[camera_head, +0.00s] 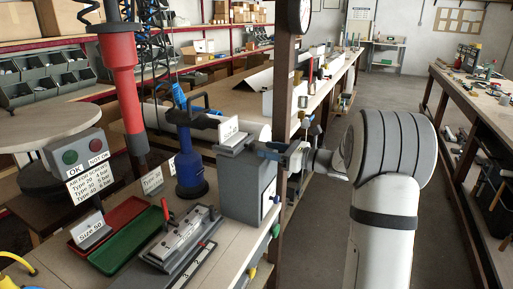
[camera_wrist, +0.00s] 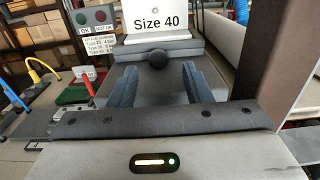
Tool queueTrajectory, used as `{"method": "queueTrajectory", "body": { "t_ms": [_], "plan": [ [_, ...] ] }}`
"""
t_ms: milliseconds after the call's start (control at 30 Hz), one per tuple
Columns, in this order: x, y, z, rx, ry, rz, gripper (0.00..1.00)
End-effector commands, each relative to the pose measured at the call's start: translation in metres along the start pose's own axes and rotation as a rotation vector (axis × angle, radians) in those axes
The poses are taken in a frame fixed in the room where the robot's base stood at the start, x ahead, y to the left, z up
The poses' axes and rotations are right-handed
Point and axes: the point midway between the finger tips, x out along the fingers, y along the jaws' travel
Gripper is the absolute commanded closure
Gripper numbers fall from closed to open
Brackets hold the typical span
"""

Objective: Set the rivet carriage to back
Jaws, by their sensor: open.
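A grey box-shaped machine (camera_head: 249,185) stands at the bench's right edge. On its top is a grey block, seemingly the rivet carriage (camera_head: 235,147), bearing a white sign; in the wrist view the sign (camera_wrist: 158,20) reads "Size 40". The carriage (camera_wrist: 190,47) carries a round black knob (camera_wrist: 157,57) on its near side. My gripper (camera_head: 260,150) reaches in from the right, beside the machine top. In the wrist view my gripper (camera_wrist: 161,69) is open, its two blue fingers to either side below the knob, with nothing between them. Contact with the knob cannot be told.
A blue hand tool (camera_head: 190,165) stands just left of the machine. A riveting jig (camera_head: 185,240), red and green trays (camera_head: 125,240), and an OK/NOT OK button box (camera_head: 78,155) are further left. A brown post (camera_head: 284,80) rises close behind my gripper.

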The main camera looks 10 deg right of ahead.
Motion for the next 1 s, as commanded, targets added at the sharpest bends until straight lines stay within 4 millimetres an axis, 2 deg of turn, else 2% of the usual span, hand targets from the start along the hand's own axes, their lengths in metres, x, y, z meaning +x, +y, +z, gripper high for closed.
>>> {"method": "queueTrajectory", "body": {
  "t_ms": [100,233,400,633,1000],
  "plan": [
    [0.024,0.004,0.0,0.0,0.0,0.011,0.55],
    [0.042,0.005,0.0,-0.001,0.0,0.014,0.55],
    [0.051,0.006,-0.001,-0.001,0.002,0.015,0.55],
    [0.052,0.006,0.0,-0.001,0.002,0.016,0.56],
    [0.052,0.007,0.0,-0.001,0.002,0.017,0.87]
  ]
}}
